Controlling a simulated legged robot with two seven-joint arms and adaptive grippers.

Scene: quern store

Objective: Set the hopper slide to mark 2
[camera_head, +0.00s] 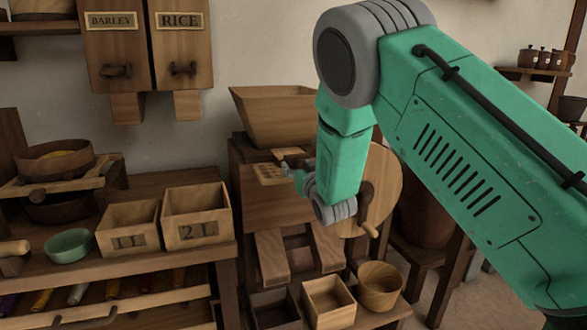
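The wooden hopper (276,112) stands at the back centre, on top of the mill body (262,205). A pale wooden slide piece (270,174) juts from the mill front just below the hopper. It has small dark marks or slots, too small to read. My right arm comes in from the right. My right gripper (294,170) is at the right edge of the slide piece; I cannot tell whether it touches it. Its fingers are small and partly hidden by its own wrist, so their opening is unclear. My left gripper is out of view.
A round wooden wheel (383,190) with a handle is partly behind my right arm. Boxes marked 1L (130,232) and 2L (197,218) and a green bowl (69,246) stand on the left bench. An open box (328,302) and a round tub (380,287) sit below the mill.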

